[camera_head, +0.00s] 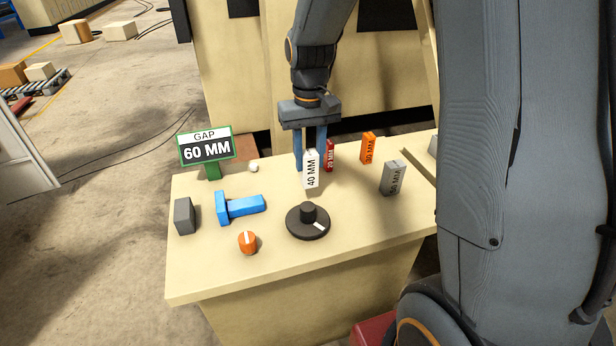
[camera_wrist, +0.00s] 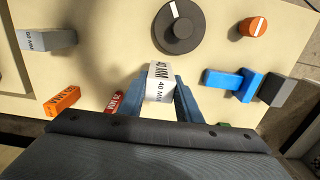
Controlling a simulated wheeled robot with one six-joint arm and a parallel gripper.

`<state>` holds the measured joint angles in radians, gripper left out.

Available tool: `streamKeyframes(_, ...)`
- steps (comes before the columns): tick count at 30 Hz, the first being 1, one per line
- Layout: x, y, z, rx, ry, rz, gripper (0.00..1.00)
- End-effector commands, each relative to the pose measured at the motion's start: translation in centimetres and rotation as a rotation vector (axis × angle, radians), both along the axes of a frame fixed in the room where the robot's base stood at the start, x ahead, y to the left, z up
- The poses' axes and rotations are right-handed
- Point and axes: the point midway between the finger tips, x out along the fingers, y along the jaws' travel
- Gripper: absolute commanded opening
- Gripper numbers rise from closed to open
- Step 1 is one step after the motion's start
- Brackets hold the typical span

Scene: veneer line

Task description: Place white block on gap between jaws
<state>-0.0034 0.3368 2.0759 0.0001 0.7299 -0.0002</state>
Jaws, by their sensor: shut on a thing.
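The white block (camera_head: 311,172), marked 40 MM, is upright between the blue fingers of my gripper (camera_head: 311,158). My gripper is shut on it near the back of the table; I cannot tell whether its base touches the top. In the wrist view the white block (camera_wrist: 159,84) shows between the fingertips. The jaws are a grey block (camera_head: 184,216) and a blue T-shaped piece (camera_head: 240,207) at the table's left, with a narrow empty gap between them. They also show in the wrist view, grey jaw (camera_wrist: 277,90) and blue jaw (camera_wrist: 232,82). My gripper is right of and behind them.
A green sign (camera_head: 206,149) reads GAP 60 MM. A black dial (camera_head: 307,224) and an orange knob (camera_head: 247,242) stand in front. Red (camera_head: 329,156), orange (camera_head: 368,148) and grey (camera_head: 393,178) marked blocks stand to the right. A small white ball (camera_head: 253,167) lies behind the blue jaw.

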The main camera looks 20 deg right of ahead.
Motion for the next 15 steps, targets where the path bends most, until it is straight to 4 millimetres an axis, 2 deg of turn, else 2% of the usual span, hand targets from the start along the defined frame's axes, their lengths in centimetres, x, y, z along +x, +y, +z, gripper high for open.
streamKeyframes(15,-0.1,-0.2,-5.6,0.000,0.002,-0.004,0.00)
